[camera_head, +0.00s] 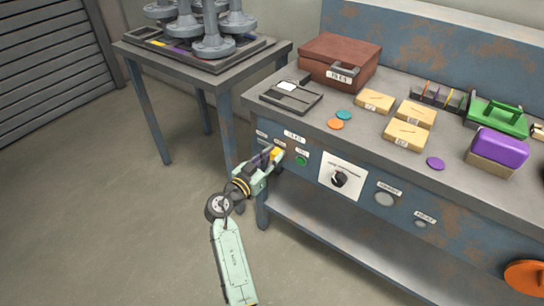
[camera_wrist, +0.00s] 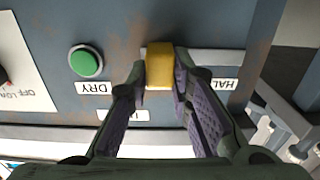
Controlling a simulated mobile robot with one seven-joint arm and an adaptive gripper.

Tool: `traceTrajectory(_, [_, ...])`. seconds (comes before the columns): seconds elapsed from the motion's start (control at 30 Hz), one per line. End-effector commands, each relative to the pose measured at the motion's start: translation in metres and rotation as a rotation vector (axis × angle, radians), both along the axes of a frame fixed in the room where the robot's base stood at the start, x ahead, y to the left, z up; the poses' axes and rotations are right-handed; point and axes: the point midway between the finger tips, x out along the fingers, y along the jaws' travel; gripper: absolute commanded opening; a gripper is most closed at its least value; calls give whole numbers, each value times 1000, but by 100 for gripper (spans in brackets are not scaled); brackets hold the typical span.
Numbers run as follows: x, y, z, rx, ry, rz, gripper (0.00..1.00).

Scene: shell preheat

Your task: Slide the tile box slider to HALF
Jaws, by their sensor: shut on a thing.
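The yellow slider knob (camera_wrist: 160,66) sits in a pale horizontal slot (camera_wrist: 218,56) on the blue-grey front panel. In the wrist view the knob is at the slot's left end. A label reading HAL, its end hidden by a finger (camera_wrist: 225,86), is near the right end. Another label (camera_wrist: 138,115) below the knob is partly covered by a finger. My gripper (camera_wrist: 163,74) is shut on the knob, one finger on each side. In the head view my gripper (camera_head: 268,160) is at the panel's left end, and the yellow knob (camera_head: 275,154) shows at its tip.
A green button (camera_wrist: 86,61) with a DRY label (camera_wrist: 92,88) is beside the knob. A rotary dial (camera_head: 339,179) is farther right on the panel in the head view. The bench top above holds a brown case (camera_head: 340,62) and several tan boxes.

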Motion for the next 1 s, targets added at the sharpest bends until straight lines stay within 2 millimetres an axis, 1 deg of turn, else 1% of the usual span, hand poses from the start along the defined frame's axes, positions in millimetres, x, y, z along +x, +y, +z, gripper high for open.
traceTrajectory(0.47, [2,3,-2,0,-1,1,0])
traceTrajectory(0.57, [8,11,-6,3,-3,1,0])
traceTrajectory(0.8, [32,43,-7,1,-5,2,0])
traceTrajectory(0.9, [39,53,-5,1,-3,3,0])
traceTrajectory(1.0, [42,59,-3,0,-1,2,0])
